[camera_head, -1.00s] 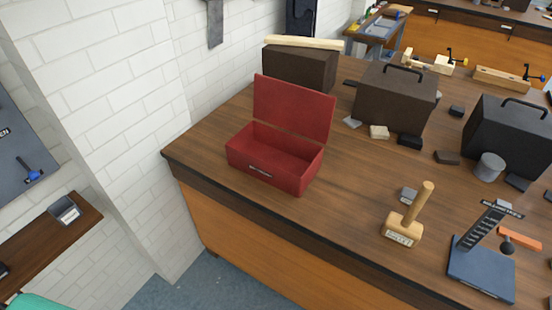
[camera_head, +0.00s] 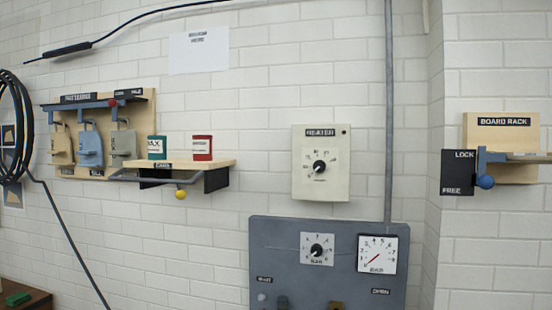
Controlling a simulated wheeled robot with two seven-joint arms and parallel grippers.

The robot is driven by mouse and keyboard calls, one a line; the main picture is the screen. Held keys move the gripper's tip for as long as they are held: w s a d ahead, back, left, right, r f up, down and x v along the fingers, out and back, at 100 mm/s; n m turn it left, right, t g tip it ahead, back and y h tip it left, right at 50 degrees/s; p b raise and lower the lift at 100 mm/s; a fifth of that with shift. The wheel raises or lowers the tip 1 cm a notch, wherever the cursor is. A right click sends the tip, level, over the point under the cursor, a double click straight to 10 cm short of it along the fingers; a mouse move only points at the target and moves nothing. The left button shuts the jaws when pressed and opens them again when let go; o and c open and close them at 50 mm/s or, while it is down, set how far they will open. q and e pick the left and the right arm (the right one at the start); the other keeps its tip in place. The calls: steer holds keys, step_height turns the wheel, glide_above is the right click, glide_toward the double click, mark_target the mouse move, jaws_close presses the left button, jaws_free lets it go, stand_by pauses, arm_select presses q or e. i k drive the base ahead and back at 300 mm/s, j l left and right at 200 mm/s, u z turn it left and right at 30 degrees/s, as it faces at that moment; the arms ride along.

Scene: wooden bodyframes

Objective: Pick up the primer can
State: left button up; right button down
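Two small cans stand upright side by side on a wooden wall shelf (camera_head: 222,163) left of the middle of the view. The left one is a green can (camera_head: 157,155) with a pale label band whose lettering looks like WAX. The right one is a red can (camera_head: 202,154) with a light label too small to read. I cannot tell from the lettering which is the primer can. Neither of my grippers is in view.
A bar with a yellow knob (camera_head: 180,194) runs along the shelf front. Left of it hangs a patterns board (camera_head: 148,105). Right are a beige dial box (camera_head: 320,185), a grey dial panel (camera_head: 335,235) and a board rack (camera_head: 500,135) with a blue-knobbed lever.

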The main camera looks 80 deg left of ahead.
mark_target(202, 144)
steer(key=u, duration=3.1)
